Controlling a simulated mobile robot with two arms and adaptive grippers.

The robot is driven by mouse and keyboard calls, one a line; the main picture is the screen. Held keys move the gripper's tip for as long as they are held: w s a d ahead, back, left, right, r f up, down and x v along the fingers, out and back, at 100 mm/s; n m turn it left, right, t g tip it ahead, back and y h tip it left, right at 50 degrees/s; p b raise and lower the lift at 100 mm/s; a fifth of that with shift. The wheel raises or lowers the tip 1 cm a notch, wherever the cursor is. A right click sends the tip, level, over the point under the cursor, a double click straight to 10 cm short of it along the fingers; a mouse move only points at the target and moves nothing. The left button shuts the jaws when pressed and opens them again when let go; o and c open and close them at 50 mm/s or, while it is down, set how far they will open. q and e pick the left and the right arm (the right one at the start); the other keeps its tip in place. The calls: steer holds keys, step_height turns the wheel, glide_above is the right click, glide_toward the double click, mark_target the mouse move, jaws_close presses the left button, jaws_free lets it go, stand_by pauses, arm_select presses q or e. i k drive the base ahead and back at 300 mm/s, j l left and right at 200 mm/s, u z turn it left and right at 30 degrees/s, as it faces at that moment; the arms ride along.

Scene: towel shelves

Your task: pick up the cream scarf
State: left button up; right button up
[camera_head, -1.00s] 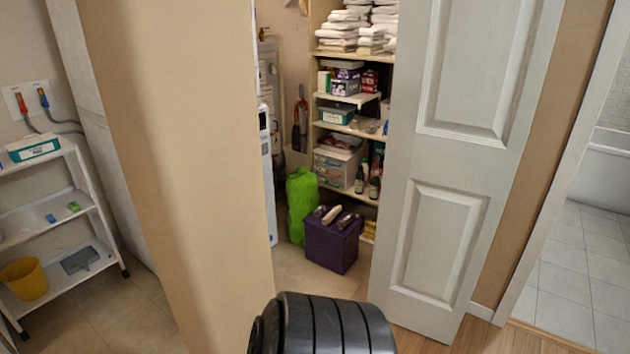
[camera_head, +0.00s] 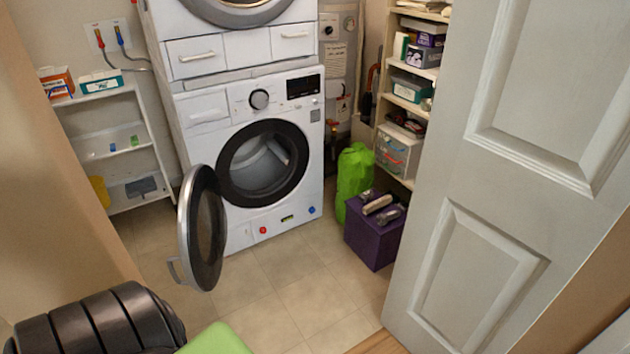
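I cannot make out a cream scarf for certain. A small cream-coloured elongated item (camera_head: 378,204) lies among darker items on a purple box (camera_head: 374,238) on the floor; I cannot tell what it is. Neither gripper is in view. A black ribbed part of my own arm shows at the lower left, so I cannot see whether the grippers hold anything.
A washing machine (camera_head: 215,135) stands ahead with its round door (camera_head: 203,228) swung open. A green bag (camera_head: 353,178) and shelves (camera_head: 412,72) are behind a white panelled door (camera_head: 520,180). A white rack (camera_head: 110,134) stands left. The tiled floor (camera_head: 270,290) between is clear. A pale green surface (camera_head: 217,342) shows at the bottom edge.

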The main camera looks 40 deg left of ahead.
mark_target(381, 202)
steer(key=i+j+u, duration=0.15)
steer(key=i+u, duration=0.65)
steer(key=i+j, duration=0.05)
